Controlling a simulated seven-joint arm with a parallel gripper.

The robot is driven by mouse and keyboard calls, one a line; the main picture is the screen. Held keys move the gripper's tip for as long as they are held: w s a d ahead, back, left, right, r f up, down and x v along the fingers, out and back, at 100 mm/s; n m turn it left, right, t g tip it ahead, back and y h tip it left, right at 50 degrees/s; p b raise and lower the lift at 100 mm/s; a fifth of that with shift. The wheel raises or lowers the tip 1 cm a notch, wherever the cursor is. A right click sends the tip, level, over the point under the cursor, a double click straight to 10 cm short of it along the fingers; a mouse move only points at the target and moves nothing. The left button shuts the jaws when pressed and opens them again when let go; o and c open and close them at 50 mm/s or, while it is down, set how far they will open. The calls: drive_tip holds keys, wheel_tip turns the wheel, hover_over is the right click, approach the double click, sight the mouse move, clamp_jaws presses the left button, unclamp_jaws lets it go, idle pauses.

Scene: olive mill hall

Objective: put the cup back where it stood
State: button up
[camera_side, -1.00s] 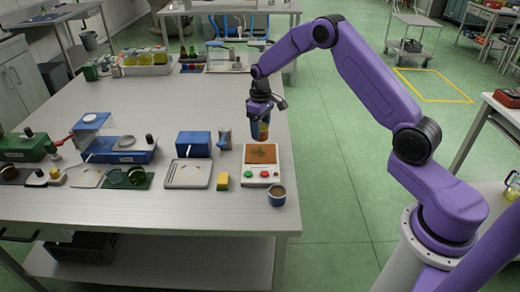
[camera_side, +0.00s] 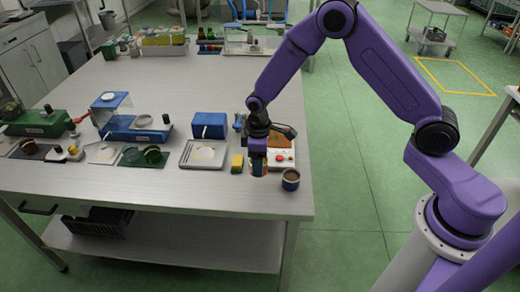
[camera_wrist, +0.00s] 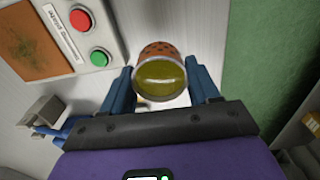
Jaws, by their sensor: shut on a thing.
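My gripper (camera_side: 258,160) is shut on a cup, with one blue finger on each side of it in the wrist view (camera_wrist: 163,88). The cup (camera_wrist: 160,75) has a brick-coloured dotted wall, a pale metallic rim and olive-yellow contents or interior. In the side view only a small orange part of the cup (camera_side: 258,169) shows between the fingers. It is low over the table's front right area, in front of the button box; I cannot tell whether it touches the table. A second small dark blue cup (camera_side: 290,182) with a brown inside stands to its right.
The button box (camera_side: 283,161) with red and green buttons is close behind my gripper.

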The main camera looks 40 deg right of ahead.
drive_tip(key=shift+f, duration=2.4)
drive_tip(key=shift+f, duration=0.35)
drive_tip(key=o, duration=1.2)
drive_tip(key=shift+r, duration=3.55)
